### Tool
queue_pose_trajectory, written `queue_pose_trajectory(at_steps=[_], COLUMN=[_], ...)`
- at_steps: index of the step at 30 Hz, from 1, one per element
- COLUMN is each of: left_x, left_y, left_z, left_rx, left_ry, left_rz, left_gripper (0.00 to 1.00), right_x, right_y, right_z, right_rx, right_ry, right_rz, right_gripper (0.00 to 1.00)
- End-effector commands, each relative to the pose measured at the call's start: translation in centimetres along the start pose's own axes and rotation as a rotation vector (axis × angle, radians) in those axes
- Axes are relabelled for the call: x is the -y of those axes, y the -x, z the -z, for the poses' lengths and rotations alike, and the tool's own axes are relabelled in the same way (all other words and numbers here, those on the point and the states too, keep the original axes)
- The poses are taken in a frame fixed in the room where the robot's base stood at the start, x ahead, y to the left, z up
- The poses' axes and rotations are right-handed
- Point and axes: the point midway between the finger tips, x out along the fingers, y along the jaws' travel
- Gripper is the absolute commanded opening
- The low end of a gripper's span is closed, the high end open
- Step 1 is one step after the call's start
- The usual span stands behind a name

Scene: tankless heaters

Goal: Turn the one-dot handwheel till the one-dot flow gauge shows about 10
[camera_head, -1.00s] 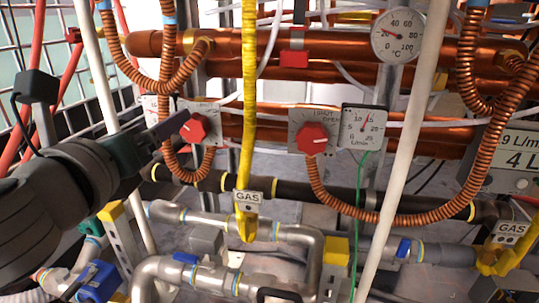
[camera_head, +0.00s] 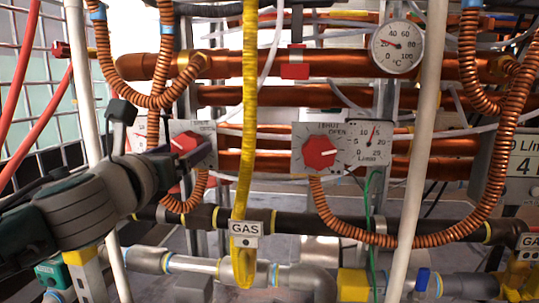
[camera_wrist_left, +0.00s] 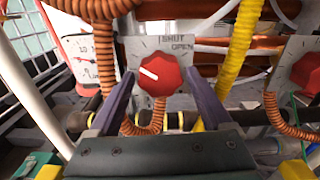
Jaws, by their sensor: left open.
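Two red handwheels show in the head view: the left handwheel (camera_head: 184,143), partly behind my gripper, and the right handwheel (camera_head: 320,153). The right one's plate reads SHUT and OPEN. The flow gauge beside it (camera_head: 372,143) has its needle up near 15. My left gripper (camera_head: 208,152) is open. In the wrist view its fingers (camera_wrist_left: 160,85) stand either side of the left handwheel (camera_wrist_left: 152,76), which has a white mark; contact cannot be told. Another flow gauge (camera_wrist_left: 90,58) shows partly left of it; its reading is unclear. I cannot make out dots on either set.
A yellow gas pipe (camera_head: 243,110) runs vertically between the handwheels. Corrugated copper hoses (camera_head: 340,217) loop below them. A white pipe (camera_head: 418,150) stands right of the right gauge. A round temperature gauge (camera_head: 397,44) is above.

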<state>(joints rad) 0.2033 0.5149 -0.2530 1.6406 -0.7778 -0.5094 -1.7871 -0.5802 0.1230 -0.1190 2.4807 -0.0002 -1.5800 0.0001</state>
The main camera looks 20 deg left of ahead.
Motion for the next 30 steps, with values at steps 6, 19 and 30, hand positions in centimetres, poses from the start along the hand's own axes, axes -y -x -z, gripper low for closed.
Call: queue_pose_trajectory(at_steps=[6,19,30], left_x=[0.04,0.03,0.03], left_y=[-1.03,-1.02,-1.01], left_z=[0.0,-0.02,-0.01], left_rx=[0.0,-0.001,-0.001], left_ry=[0.001,0.001,0.001], left_rz=[0.001,0.001,0.001], left_gripper=[0.83,0.6,0.18], right_x=[-0.02,0.04,0.18], right_y=[-0.42,-0.39,-0.4], right_z=[-0.15,-0.15,-0.12], right_rx=[0.0,0.001,0.0], right_ry=[0.002,0.001,-0.003], right_rz=[-0.001,0.0,0.005], right_gripper=[0.5,0.5,0.5])
